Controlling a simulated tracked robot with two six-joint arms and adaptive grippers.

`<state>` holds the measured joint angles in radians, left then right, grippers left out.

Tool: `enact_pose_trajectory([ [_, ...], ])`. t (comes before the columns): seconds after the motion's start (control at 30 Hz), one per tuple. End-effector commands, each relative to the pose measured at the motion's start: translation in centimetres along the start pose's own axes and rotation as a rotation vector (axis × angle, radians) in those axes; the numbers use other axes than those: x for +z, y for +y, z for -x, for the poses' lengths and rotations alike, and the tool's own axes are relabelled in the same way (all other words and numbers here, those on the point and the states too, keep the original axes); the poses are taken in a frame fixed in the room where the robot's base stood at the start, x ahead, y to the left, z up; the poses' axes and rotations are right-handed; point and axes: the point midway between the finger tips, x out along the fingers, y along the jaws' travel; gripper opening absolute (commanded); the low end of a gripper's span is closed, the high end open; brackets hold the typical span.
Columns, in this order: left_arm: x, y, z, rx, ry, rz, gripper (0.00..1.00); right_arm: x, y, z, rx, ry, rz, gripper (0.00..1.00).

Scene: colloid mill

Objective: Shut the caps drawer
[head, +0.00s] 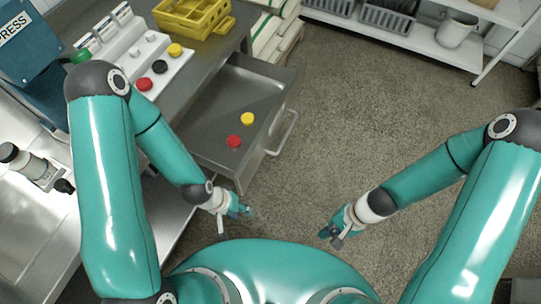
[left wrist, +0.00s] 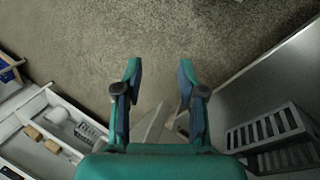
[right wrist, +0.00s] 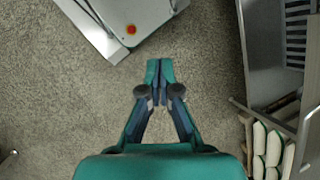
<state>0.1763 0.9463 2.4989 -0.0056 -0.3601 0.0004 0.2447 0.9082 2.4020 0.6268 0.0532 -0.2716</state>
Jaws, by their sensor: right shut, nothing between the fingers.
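The caps drawer (head: 205,118) is a grey metal drawer under the bench in the head view. It stands pulled out, with a bar handle (head: 285,133) on its front. A yellow cap (head: 247,119) and a red cap (head: 234,142) lie inside it. My left gripper (head: 246,211) is below the drawer's near corner in the picture, apart from the handle. In the left wrist view its two fingers (left wrist: 160,75) are spread with nothing between them. My right gripper (head: 328,234) is over the floor, to the lower right of the drawer. In the right wrist view its fingertips (right wrist: 159,66) meet, empty.
A white rack (head: 135,55) with several coloured caps and a yellow crate (head: 194,16) stand on the bench. A blue press (head: 25,40) is at the far left. A white shelf (head: 425,42) with grey baskets stands at the back. The floor (head: 350,120) right of the drawer is clear.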

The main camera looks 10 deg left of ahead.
Motion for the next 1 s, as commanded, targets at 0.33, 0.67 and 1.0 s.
enact_pose_trajectory([
  [0.33, -0.1, -5.1, -14.1, 0.000, -0.001, 0.001, 0.40, -5.1, -9.3, -3.9, -0.493, -0.583, -0.744, 0.00],
  [0.67, -0.1, -6.5, -18.0, 0.000, 0.000, 0.000, 0.40, -11.8, -14.8, 2.8, -0.950, -0.831, -0.893, 0.00],
  [1.0, -0.1, -6.4, -17.8, 0.000, 0.000, 0.000, 0.40, -11.1, -18.8, 2.1, -0.968, -0.845, -0.893, 0.00],
])
